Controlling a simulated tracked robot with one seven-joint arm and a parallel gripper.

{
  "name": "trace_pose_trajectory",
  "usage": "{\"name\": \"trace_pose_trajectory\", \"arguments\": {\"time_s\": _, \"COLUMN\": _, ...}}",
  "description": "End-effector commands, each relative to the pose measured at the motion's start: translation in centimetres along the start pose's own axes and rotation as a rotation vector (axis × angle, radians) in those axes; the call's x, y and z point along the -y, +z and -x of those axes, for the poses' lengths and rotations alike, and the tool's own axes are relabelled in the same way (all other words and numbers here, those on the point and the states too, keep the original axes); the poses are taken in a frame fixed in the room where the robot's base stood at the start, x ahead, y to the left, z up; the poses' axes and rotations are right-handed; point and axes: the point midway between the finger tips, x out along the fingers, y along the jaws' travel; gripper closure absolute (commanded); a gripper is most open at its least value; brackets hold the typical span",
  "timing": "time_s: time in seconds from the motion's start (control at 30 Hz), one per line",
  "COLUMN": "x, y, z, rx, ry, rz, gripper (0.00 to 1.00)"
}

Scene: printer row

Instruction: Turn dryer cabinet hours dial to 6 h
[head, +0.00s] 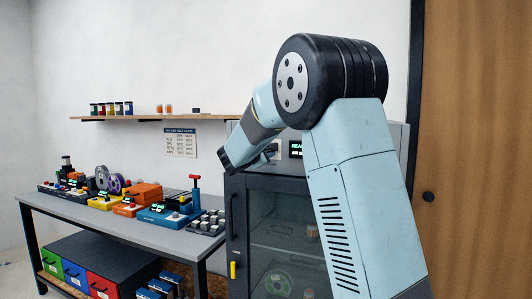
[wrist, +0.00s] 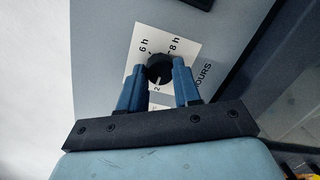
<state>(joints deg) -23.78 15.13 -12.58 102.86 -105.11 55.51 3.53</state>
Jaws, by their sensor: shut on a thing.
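The hours dial (wrist: 158,68) is a round black knob on a white label plate (wrist: 185,33) on the dryer cabinet's grey panel, in the middle of the wrist view. "6 h" is printed at its upper left, "8 h" at its upper right and a partly seen "2" below it. My gripper (wrist: 159,72) is shut on the dial, with a blue finger on each side. I cannot tell which mark the dial points to. In the head view the dryer cabinet (head: 236,190) stands behind my arm, and my gripper (head: 264,156) reaches its top panel; the dial is hidden there.
A lit display (head: 296,149) sits on the cabinet's panel. To the left is a grey workbench (head: 62,203) with orange and blue devices and spools. A wall shelf (head: 150,118) holds small jars. A wooden door (head: 475,150) is at the right.

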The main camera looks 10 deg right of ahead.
Motion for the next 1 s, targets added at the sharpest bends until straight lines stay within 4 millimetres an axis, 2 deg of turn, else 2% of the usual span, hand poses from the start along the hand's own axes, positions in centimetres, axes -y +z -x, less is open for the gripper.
{"name": "trace_pose_trajectory", "arguments": {"time_s": 1.0, "x": 0.61, "y": 0.19, "z": -0.19, "rx": -0.064, "ry": -0.076, "rz": -0.955, "gripper": 0.98}}
